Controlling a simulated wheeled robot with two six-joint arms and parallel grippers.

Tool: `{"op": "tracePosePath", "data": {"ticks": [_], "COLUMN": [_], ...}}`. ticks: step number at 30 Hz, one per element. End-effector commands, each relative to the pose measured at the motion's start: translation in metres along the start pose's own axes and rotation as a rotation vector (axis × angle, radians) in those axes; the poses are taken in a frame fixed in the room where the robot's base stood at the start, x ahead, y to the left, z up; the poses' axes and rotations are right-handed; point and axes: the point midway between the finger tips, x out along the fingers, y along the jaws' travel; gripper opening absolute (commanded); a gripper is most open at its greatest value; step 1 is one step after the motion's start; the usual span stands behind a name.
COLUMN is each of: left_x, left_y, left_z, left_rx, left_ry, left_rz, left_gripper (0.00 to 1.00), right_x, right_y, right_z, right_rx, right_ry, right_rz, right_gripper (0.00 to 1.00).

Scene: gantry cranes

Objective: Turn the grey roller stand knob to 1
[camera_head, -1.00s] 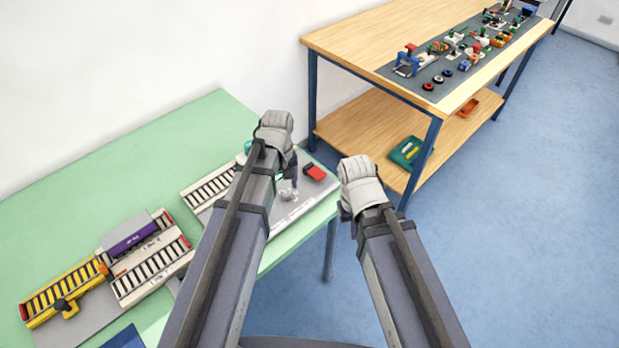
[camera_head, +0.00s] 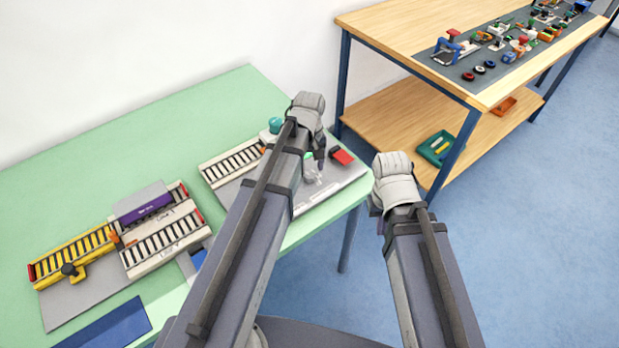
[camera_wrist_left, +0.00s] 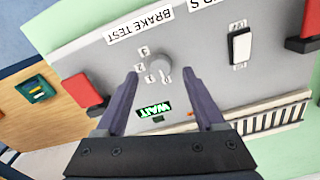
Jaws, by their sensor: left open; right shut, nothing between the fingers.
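The grey knob (camera_wrist_left: 160,68) is round and sits on a light grey panel, in the left wrist view. The digits 3, 2 and 1 are printed beside it, upside down. I cannot tell which digit it points at. My left gripper (camera_wrist_left: 160,74) is open, its fingertips on either side of the knob in the picture; contact is not visible. In the head view my left gripper (camera_head: 318,160) hangs over the grey stand (camera_head: 340,178) at the green table's right end. My right gripper (camera_head: 377,212) is shut and empty, away from the panel, its fingers mostly hidden.
The panel also has a lit green WAIT display (camera_wrist_left: 155,108), a white rocker switch (camera_wrist_left: 240,45) and red blocks (camera_wrist_left: 82,90) at its edges. A yellow roller conveyor (camera_head: 75,255) and a purple box (camera_head: 145,206) stand left. A wooden bench (camera_head: 400,30) stands behind right.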

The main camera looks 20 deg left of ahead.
Motion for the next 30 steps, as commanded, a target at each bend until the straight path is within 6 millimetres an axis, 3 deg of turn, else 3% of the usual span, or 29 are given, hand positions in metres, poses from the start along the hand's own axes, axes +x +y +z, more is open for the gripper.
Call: {"op": "tracePosePath", "data": {"ticks": [1,6,16,30], "left_x": [0.013,0.026,0.027,0.027], "left_y": [0.0,0.0,0.0,0.0], "left_z": [0.0,0.0,0.0,0.0], "left_rx": [0.0,0.0,0.0,0.0], "left_ry": [0.0,0.0,0.0,0.0], "left_rz": [0.0,0.0,0.0,0.0], "left_gripper": [0.71,0.71,0.71,0.19], "right_x": [0.013,0.026,0.026,0.027], "right_y": [-0.001,-0.003,-0.003,-0.003], "right_z": [-0.001,-0.002,-0.002,-0.002], "right_rx": [0.0,0.0,0.0,0.0], "right_ry": [0.0,0.0,0.0,0.0], "right_rz": [0.0,0.0,0.0,0.0], "right_gripper": [0.0,0.0,0.0,0.0]}}
